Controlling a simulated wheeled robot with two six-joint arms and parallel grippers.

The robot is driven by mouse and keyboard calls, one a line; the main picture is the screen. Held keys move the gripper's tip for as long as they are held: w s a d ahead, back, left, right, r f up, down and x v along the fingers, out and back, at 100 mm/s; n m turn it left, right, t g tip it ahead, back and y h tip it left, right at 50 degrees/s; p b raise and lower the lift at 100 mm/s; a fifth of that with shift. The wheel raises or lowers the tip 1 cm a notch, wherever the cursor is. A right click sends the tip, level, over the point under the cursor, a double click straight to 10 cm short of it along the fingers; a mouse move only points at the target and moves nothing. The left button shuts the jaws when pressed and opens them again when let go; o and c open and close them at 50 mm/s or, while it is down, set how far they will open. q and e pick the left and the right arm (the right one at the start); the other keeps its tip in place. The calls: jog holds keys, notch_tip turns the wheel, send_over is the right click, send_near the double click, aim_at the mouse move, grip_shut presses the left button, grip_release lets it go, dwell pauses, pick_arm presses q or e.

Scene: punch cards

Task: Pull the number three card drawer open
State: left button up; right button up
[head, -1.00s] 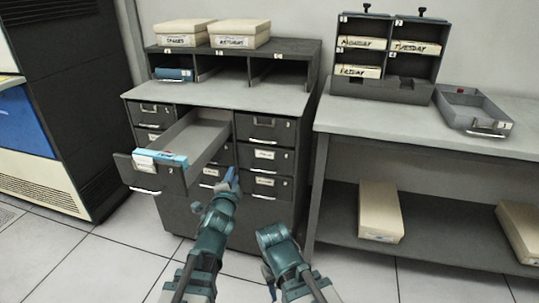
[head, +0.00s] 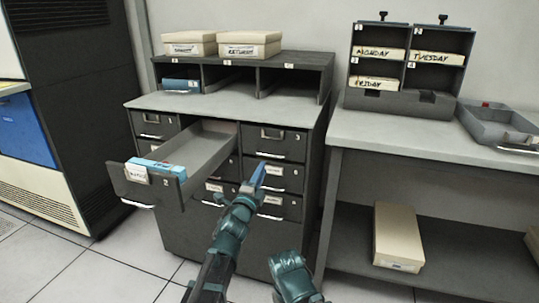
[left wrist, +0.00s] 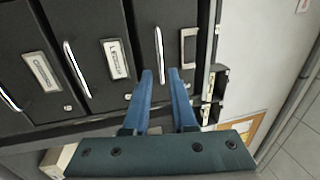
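The number three drawer (head: 284,142) is the top right drawer of the dark cabinet and is shut. It has a label frame and a metal handle (head: 270,155) below it. My left gripper (head: 257,174) is in front of the right column, just below that handle in the head view. In the left wrist view its two blue fingers (left wrist: 160,72) are apart, with nothing held between them. The handle (left wrist: 159,52) shows just beyond and between the fingertips; contact cannot be told. My right arm's end shows low in the head view, with its fingers hidden.
A grey bench (head: 440,140) stands to the right. Boxes (head: 250,44) sit on the rack atop the cabinet (head: 225,103).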

pick_arm(q)
jog(key=p+x, duration=0.1)
jog(key=x, duration=0.7)
jog(key=shift+w+d+r, duration=0.1)
jog(key=shift+w, duration=0.1)
grip_shut()
dwell(1.2)
